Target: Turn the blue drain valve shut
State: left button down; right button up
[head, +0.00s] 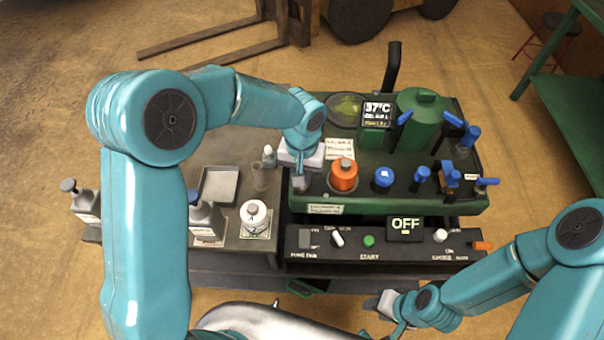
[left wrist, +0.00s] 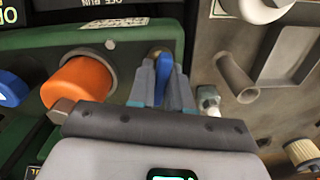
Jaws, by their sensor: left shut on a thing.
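The blue drain valve handle (left wrist: 164,75) shows between the fingers of my left gripper (left wrist: 162,88) in the left wrist view. It sits at the edge of the green tray, beside an orange cap (left wrist: 82,84). The fingers are shut on the handle from both sides. In the head view my left gripper (head: 301,183) points down at the tray's left front corner and hides the handle. My right gripper (head: 384,304) is low in the head view, in front of the bench and away from the valve; its opening is too small to tell.
The green machine tray (head: 400,206) carries several other blue handles and knobs (head: 383,178) and the orange cap (head: 343,175). A control panel (head: 335,258) with an OFF display (head: 405,226) lies in front. Bottles (head: 254,214) and a small grey tray (head: 221,184) stand to the left.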

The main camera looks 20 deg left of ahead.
pick_arm(q)
jog(key=m, duration=0.4)
jog(key=shift+r+m, duration=0.1)
jog(key=shift+m, duration=0.2)
jog(key=m, duration=0.3)
jog(key=shift+m, duration=0.4)
jog(key=m, duration=0.3)
jog(key=shift+r, duration=0.1)
jog(key=shift+w+m, duration=0.1)
jog(key=shift+m, duration=1.9)
jog(key=c, duration=1.1)
grip_release()
jog(key=shift+c, duration=0.2)
notch_tip(320, 180, up, 16)
jog(key=shift+r, duration=0.15)
